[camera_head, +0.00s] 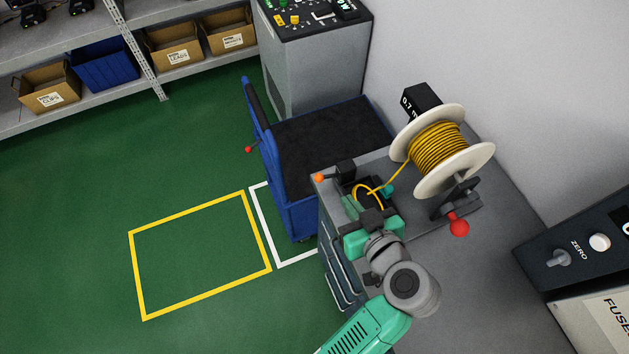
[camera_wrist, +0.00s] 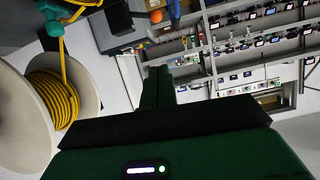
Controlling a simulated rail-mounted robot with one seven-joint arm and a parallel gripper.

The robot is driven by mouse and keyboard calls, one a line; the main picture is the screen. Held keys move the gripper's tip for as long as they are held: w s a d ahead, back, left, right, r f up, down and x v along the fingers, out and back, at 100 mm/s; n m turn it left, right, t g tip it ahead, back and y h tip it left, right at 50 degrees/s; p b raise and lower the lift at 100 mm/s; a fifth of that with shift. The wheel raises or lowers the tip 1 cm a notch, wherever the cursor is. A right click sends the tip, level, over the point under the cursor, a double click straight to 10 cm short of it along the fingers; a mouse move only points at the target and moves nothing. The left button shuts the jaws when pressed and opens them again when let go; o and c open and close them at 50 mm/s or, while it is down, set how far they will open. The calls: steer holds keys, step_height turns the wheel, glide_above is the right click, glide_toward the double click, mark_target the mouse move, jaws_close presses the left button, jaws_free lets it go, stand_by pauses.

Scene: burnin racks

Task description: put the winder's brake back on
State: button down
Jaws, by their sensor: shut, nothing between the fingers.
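The winder's white spool (camera_head: 426,182), wound with yellow cable (camera_head: 438,150), stands on the grey cabinet top. A red ball knob (camera_head: 459,227) is low at the foot of the spool's dark stand (camera_head: 456,196); I cannot tell whether it is the brake, or how it is set. My gripper (camera_head: 349,204) is left of the spool, apart from the red knob. Its fingers (camera_wrist: 157,84) are together and empty in the wrist view. The spool (camera_wrist: 22,125) fills the left of that view, beside the gripper. The red knob does not show there.
The cable runs to a teal piece (camera_head: 387,190) and a loop (camera_head: 369,196). A black block with an orange knob (camera_head: 319,177) stands at the cabinet's far left corner. A blue cart (camera_head: 292,218) is close behind; a console (camera_head: 575,250) is at right. Floor at left is clear.

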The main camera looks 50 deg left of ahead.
steer(key=shift+s+f, duration=0.1)
glide_toward(327, 176)
steer(key=a+r, duration=0.4)
steer(key=a+f, duration=0.1)
steer(key=f, duration=0.1)
steer(key=a+f, duration=0.1)
steer(key=f, duration=0.1)
steer(key=shift+a+f, duration=0.2)
steer(key=shift+a, duration=0.05)
steer(key=shift+f, duration=0.1)
